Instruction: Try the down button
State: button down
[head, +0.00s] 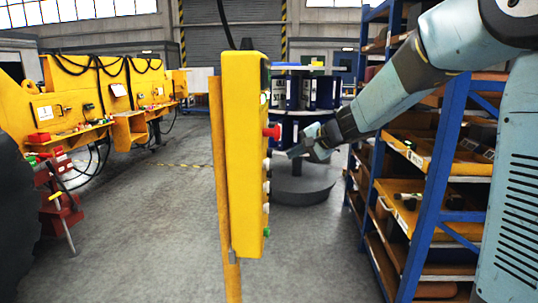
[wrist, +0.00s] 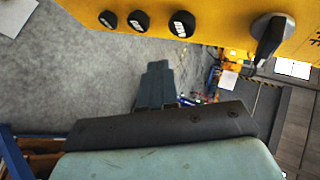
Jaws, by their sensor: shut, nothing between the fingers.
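The buttons bear small white labels that I cannot read, so I cannot tell which is down. My gripper (head: 291,154) is shut and empty, just right of the buttons, apparently apart from them. Its closed fingers (wrist: 156,85) also show in the wrist view.
A yellow pole (head: 217,150) stands along the pendant's left side. Blue shelving with yellow trays (head: 410,150) stands close on the right. A round grey base (head: 303,190) is behind the gripper. Yellow machinery (head: 70,100) lines the left. The floor between is mostly clear.

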aim_at(270, 153)
jog(key=shift+a, duration=1.25)
jog(key=shift+a, duration=0.1)
dwell(1.1)
jog(key=shift+a+r, duration=0.1)
jog(key=shift+a, duration=0.2)
jog(key=shift+a, duration=0.45)
dwell(0.8)
jog(key=shift+d, duration=0.15)
dwell(3.3)
jog(key=shift+d, duration=0.7)
